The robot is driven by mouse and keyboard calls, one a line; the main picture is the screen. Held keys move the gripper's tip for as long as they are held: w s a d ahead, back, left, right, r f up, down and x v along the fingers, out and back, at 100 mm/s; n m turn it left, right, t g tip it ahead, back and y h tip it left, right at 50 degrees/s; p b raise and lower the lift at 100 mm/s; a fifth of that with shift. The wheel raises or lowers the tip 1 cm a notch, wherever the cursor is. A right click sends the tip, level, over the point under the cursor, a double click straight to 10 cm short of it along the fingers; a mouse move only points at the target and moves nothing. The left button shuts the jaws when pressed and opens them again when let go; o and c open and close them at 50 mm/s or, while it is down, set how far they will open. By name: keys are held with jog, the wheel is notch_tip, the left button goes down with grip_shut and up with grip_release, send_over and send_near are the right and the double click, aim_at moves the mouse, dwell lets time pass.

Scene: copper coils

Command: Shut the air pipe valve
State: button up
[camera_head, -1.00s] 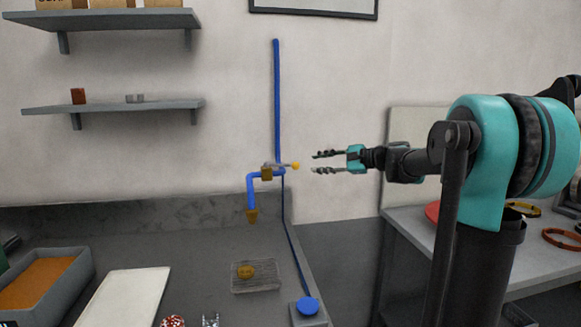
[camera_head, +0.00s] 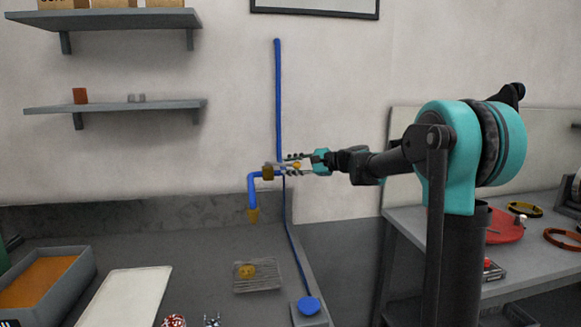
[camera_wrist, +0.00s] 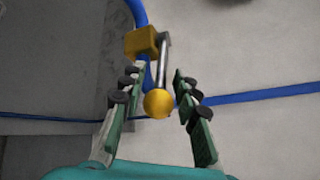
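The air pipe valve (camera_head: 268,172) is a brass-coloured block on the blue pipe (camera_head: 278,100) by the wall. Its body also shows in the wrist view (camera_wrist: 141,42). A thin metal lever with a yellow ball knob (camera_wrist: 158,103) sticks out from the valve towards me. My gripper (camera_head: 290,164) is at the valve, coming from the right. In the wrist view its fingers (camera_wrist: 156,84) are open, one on each side of the lever and knob, with gaps on both sides. A bent blue spout (camera_head: 252,190) with a brass nozzle hangs below the valve.
Below the spout, a wire rack (camera_head: 256,275) holds a yellow round thing. A blue round pedal or button (camera_head: 308,306) sits at the counter's right end. A grey bin (camera_head: 45,285) and white board (camera_head: 122,296) lie left. Shelves (camera_head: 115,106) hang on the wall.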

jog(key=shift+c, duration=0.5)
grip_shut()
